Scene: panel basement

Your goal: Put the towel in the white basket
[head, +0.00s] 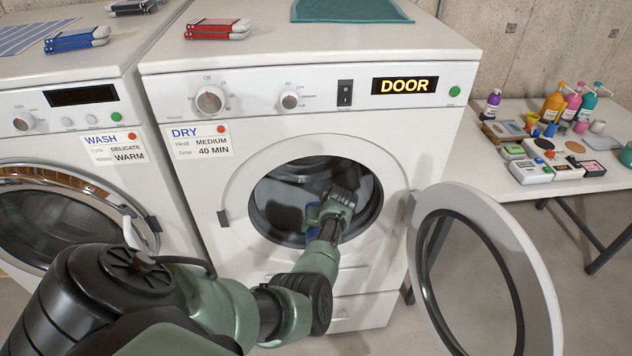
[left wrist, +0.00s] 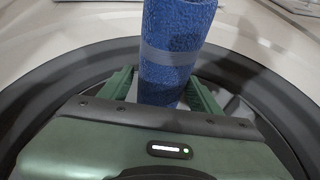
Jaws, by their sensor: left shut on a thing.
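A blue towel (left wrist: 178,45), rolled up with a pale band around it, stands between the fingers of my left gripper (left wrist: 163,88) in the left wrist view. In the head view my left gripper (head: 328,208) is at the round opening of the dryer (head: 235,260), shut on the towel. Only a small blue part of the towel (head: 312,236) shows there, beside the gripper. The dryer door (head: 545,300) is swung open to the right. No white basket shows in either view. My right gripper is not in view.
A washer (head: 60,125) with its door shut stands left of the dryer. A teal cloth (head: 350,10) and a red stack (head: 218,29) lie on the dryer top. A table (head: 495,185) with bottles and small boxes stands at the right, behind the open door.

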